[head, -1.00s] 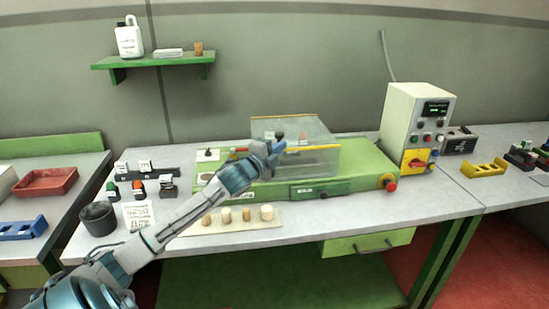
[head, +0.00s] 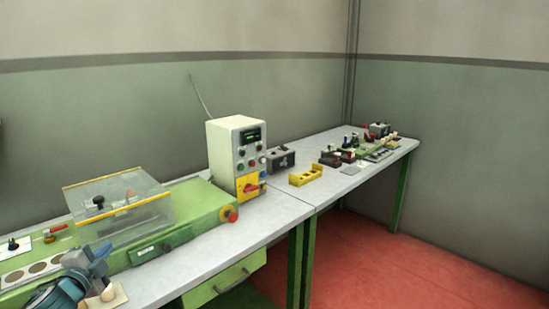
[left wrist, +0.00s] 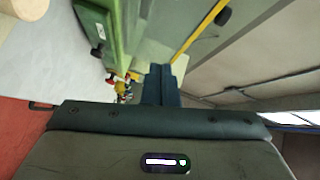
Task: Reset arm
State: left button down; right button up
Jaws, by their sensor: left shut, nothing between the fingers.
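My left gripper (head: 98,256) is at the lower left of the head view, in front of the green machine (head: 190,209). Its blue fingers are shut with nothing between them. They also show closed together in the left wrist view (left wrist: 159,80). A pale board (head: 119,296) with a cork stopper (head: 108,292) lies partly hidden behind the gripper. A blurred pale cylinder, probably a stopper, shows at the top left of the left wrist view (left wrist: 18,18). My right gripper is not in view.
The machine has a clear cover with yellow edges (head: 118,190) and a red knob (head: 229,214). A control box (head: 228,150) stands behind it. A yellow rack (head: 306,176) and several small items stand on the right bench. The bench front (head: 270,222) is clear.

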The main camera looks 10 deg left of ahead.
pick_arm(q)
jog(key=s+d+f+n+g, duration=0.35)
jog(key=s+d+f, duration=0.25)
jog(key=s+f, duration=0.25)
jog(key=s+d+f+n+g, duration=0.3)
jog(key=s+d+f+n, duration=0.15)
jog(key=s+f, duration=0.4)
jog(key=s+d+f+n+g, duration=0.1)
jog(key=s+d+f+g, duration=0.15)
jog(key=s, duration=0.25)
jog(key=s+d+f+n+g+h, duration=0.1)
jog(key=s+d+f+n+g, duration=0.1)
jog(key=s+d, duration=0.3)
jog(key=s+d+f+n+g, duration=0.1)
jog(key=s+d+f+g, duration=0.15)
jog(key=s, duration=0.35)
notch_tip(320, 180, down, 29)
jog(key=a, duration=0.2)
jog(key=s+a+f+g, duration=0.1)
jog(key=s+f+g, duration=0.1)
jog(key=s+f, duration=1.6)
notch_tip(320, 180, down, 2)
jog(key=shift+a+f+n+h, duration=0.1)
jog(key=shift+a+n+h, duration=0.05)
jog(key=shift+n+h, duration=0.15)
